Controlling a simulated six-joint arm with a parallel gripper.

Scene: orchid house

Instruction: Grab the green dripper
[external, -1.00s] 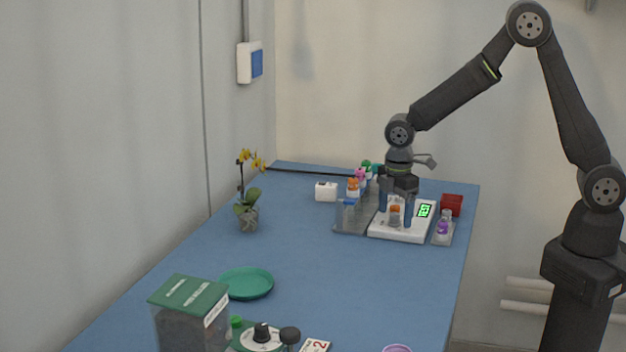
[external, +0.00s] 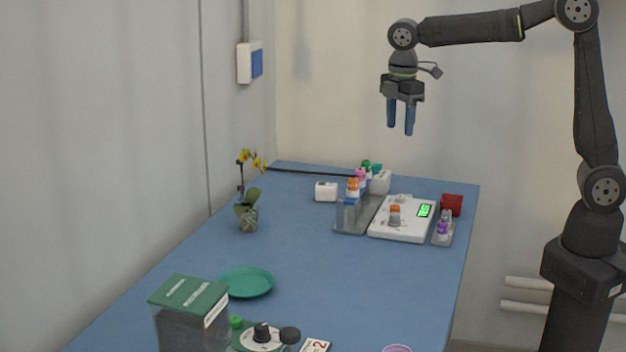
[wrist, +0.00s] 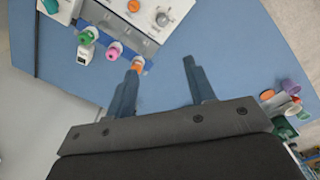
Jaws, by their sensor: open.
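A green-capped dripper (external: 366,164) stands at the far end of a clear rack (external: 352,226), mostly hidden behind pink- and orange-capped ones. In the wrist view the green cap (wrist: 86,37) is at upper left, beside a pink cap (wrist: 114,50) and an orange cap (wrist: 137,64). A teal cap (external: 377,169) is close by in the external view. My gripper (external: 400,130) is open and empty, pointing down high above the rack and scale. In the wrist view my gripper's fingers (wrist: 162,68) are apart, with blue table between them.
An orchid (external: 247,195) stands left. The middle of the table is clear.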

